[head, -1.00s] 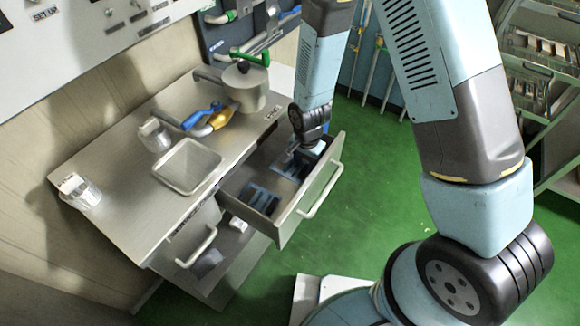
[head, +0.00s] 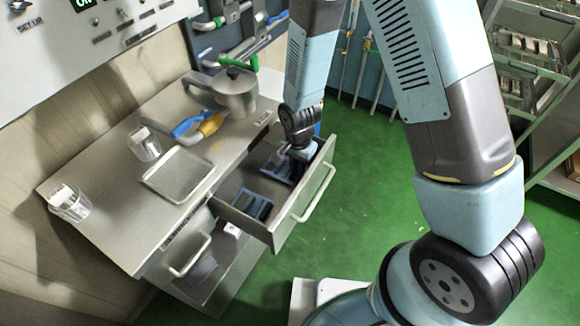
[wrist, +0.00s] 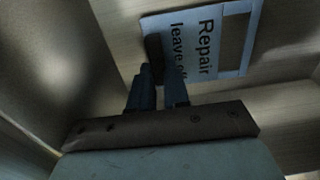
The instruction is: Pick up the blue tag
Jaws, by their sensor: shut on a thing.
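The blue tag (wrist: 208,42) is a light blue plate in the wrist view, with dark lettering that reads "Repair" and "leave", the rest partly covered. My gripper (wrist: 162,70) has its two dark fingers at the tag's near left edge and is shut on it. In the head view my gripper (head: 304,152) is down at the open upper drawer (head: 322,184), near its right end. The tag cannot be made out clearly there.
The drawer holds dark blue trays (head: 254,205).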

